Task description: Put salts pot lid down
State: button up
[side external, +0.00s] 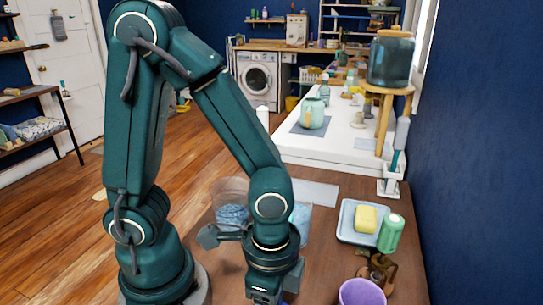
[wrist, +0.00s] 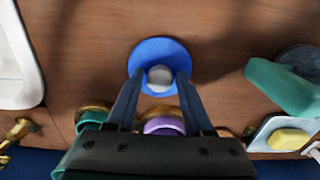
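In the wrist view the salts pot lid, a blue disc (wrist: 160,52) with a pale grey knob (wrist: 160,78), shows just beyond my fingertips. My gripper (wrist: 160,73) has its two fingers apart, one on each side of the knob, with a narrow gap showing at each side. The lid appears to lie knob-up on the wooden top, but its height is hard to judge. In the side external view my gripper (side external: 265,292) is low at the bottom edge, its fingertips cut off, and the lid cannot be made out. A clear pot with blue contents (side external: 232,212) stands behind my arm.
A pale dish (side external: 348,228) with yellow soap (side external: 366,218), a green can (side external: 391,233), a brass piece (side external: 377,268) and a purple cup (side external: 362,292) stand to the right. A teal object (wrist: 285,85) is near my gripper's right in the wrist view. Bare wood surrounds the lid's far side.

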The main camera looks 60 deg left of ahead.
jog(key=shift+o, duration=0.2)
jog(key=shift+r, duration=0.15)
jog(key=shift+w+r, duration=0.1)
jog(key=shift+r, duration=0.3)
notch_tip(320, 180, up, 11)
jog(key=w+a+r+n+t, duration=0.1)
jog(key=a+n+t, duration=0.3)
jog(key=n, duration=0.3)
jog(key=shift+a, duration=0.9)
jog(key=shift+o, duration=0.5)
jog(key=shift+w+a+r+n+t, duration=0.1)
jog(key=shift+w+a+n+t, duration=0.15)
jog(key=shift+a+n+t, duration=0.65)
jog(key=shift+d, duration=0.15)
